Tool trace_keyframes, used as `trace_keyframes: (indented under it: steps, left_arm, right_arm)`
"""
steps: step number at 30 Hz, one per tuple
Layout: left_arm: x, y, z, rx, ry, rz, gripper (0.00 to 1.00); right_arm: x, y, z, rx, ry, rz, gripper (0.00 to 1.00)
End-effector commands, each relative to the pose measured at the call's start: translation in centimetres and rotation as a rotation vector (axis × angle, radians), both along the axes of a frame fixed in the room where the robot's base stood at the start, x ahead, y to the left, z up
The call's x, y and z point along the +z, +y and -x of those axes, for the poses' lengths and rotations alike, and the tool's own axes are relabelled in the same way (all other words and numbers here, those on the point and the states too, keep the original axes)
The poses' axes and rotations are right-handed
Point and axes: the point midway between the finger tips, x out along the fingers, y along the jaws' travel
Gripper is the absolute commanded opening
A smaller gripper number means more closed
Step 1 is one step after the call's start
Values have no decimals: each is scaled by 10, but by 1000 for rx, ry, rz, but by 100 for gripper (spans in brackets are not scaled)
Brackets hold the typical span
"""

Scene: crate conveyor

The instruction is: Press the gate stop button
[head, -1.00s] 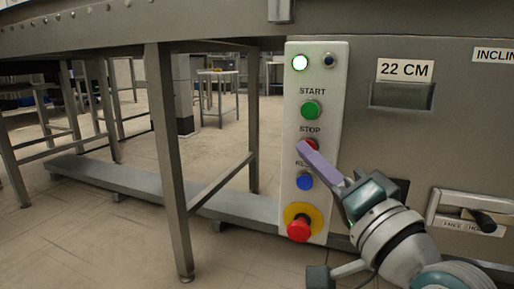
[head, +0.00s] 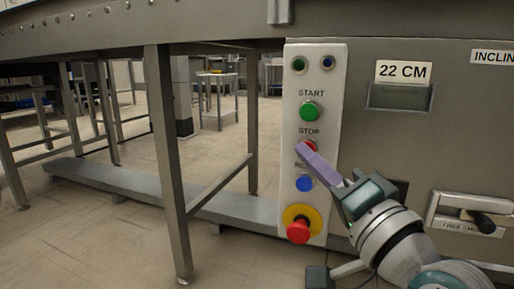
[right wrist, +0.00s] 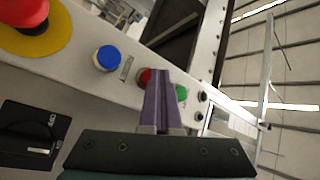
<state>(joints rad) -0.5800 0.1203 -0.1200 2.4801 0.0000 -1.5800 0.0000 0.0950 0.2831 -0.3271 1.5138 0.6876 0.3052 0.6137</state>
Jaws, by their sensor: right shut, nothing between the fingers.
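The red stop button (head: 311,145) sits mid-height on a pale control panel (head: 328,170), under the label STOP. My right gripper (head: 301,149) is shut and empty, its purple fingertips over the button and hiding part of it. The tips appear to touch it, though the contact itself is hidden. In the right wrist view the stop button (right wrist: 144,77) shows beside the shut fingers (right wrist: 158,74). The upper-left indicator lamp (head: 299,65) on the panel is dark green and unlit. My left gripper is not in view.
The green start button (head: 311,111) is above the stop button. A blue button (head: 304,184) and a red emergency stop on yellow (head: 298,231) are below. A 22 CM display (head: 400,96) and a handle (head: 470,212) are to the right. Open floor lies left, behind metal legs.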

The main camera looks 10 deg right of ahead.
Motion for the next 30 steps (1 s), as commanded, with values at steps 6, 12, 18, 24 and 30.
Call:
trace_keyframes:
  steps: [6,12,18,24,30]
  left_arm:
    - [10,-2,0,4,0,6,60]
    - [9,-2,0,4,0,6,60]
    - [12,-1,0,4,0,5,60]
    - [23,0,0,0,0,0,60]
    - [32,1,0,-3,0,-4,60]
  right_arm:
    - [3,7,10,0,0,-3,0]
    - [1,8,11,1,-1,-1,0]
    - [1,9,13,1,1,-1,0]
    - [3,19,28,1,2,-1,0]
    - [2,31,45,1,2,0,0]
